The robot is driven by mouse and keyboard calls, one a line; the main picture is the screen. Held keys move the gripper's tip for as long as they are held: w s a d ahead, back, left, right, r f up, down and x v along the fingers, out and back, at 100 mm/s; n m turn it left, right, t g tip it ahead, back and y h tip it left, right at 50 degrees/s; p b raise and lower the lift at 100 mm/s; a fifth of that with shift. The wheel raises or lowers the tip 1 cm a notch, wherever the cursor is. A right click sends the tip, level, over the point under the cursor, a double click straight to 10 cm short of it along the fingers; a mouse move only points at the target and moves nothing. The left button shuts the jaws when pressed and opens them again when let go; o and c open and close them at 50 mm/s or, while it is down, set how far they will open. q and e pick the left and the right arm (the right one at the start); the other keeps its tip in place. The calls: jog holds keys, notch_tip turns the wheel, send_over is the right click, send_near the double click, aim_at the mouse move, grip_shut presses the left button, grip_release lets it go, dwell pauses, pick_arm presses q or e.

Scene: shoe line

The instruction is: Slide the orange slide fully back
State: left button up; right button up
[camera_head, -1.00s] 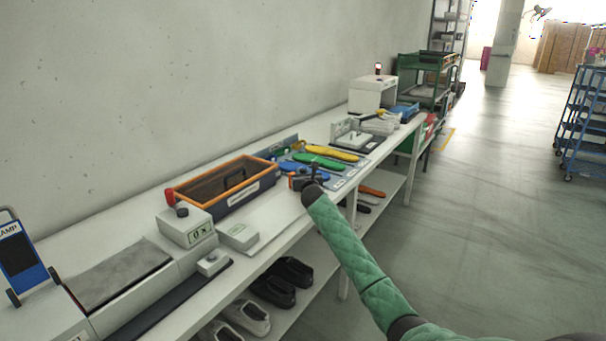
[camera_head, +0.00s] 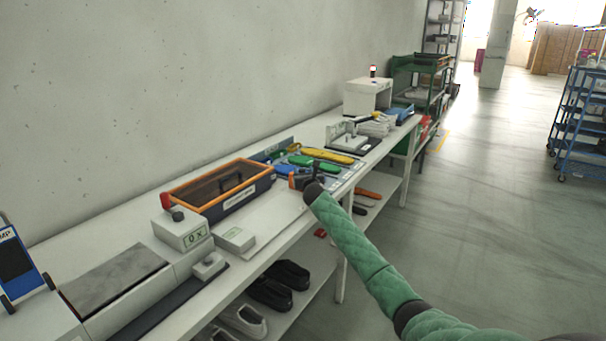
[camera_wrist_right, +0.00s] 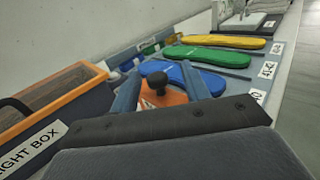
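The orange slide (camera_wrist_right: 170,98) shows low in the middle of the right wrist view, with a black knob (camera_wrist_right: 157,82) standing on it. My right gripper (camera_wrist_right: 160,68) has its two blue-grey fingers apart, one on each side of the slide and knob. A gap shows between the fingers and the knob; whether they touch the slide's edges I cannot tell. In the head view my right gripper (camera_head: 304,180) is over the bench's front edge and hides most of the slide. My left gripper is out of view.
Blue, green and yellow soles (camera_head: 326,156) lie on a grey mat just beyond the gripper. An orange-rimmed light box (camera_head: 220,186) stands to the left, with a grey weighing unit (camera_head: 184,232) nearer. Shoes (camera_head: 279,287) sit on the lower shelf.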

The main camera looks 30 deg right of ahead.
jog(key=shift+f, duration=0.15)
jog(key=shift+s+a, duration=0.2)
jog(key=shift+s, duration=0.25)
jog(key=b+v, duration=0.1)
jog(key=v, duration=0.4)
jog(key=shift+s+a, duration=0.1)
jog(key=shift+s, duration=0.15)
jog(key=shift+s+a, duration=0.25)
jog(key=shift+s, duration=0.25)
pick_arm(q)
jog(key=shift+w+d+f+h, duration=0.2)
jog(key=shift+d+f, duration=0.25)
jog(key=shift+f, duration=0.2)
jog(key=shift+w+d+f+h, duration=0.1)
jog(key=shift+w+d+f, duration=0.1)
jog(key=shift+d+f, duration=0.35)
pick_arm(e)
jog(key=shift+s, duration=0.1)
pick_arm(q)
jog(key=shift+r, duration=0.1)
pick_arm(e)
jog(key=shift+f, duration=0.1)
